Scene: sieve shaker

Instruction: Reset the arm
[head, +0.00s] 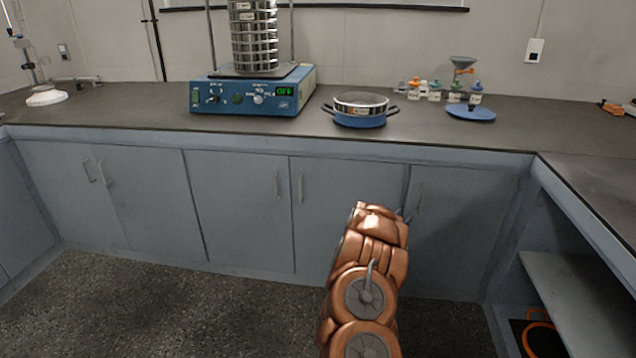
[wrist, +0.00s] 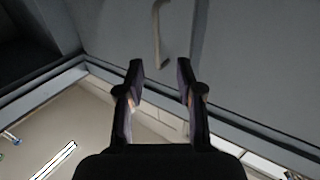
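My arm, copper-coloured, rises from the bottom of the head view, in front of the grey cabinet doors and below the counter top. My gripper shows in the wrist view (wrist: 160,80), with its two dark fingers apart and nothing between them. Beyond the fingertips is a cabinet door (wrist: 240,60) with a pale handle (wrist: 160,30).
The dark counter (head: 560,135) carries a blue sieve shaker (head: 250,92) reading OFF with a sieve stack (head: 254,40). The floor (head: 180,305) is clear at left.

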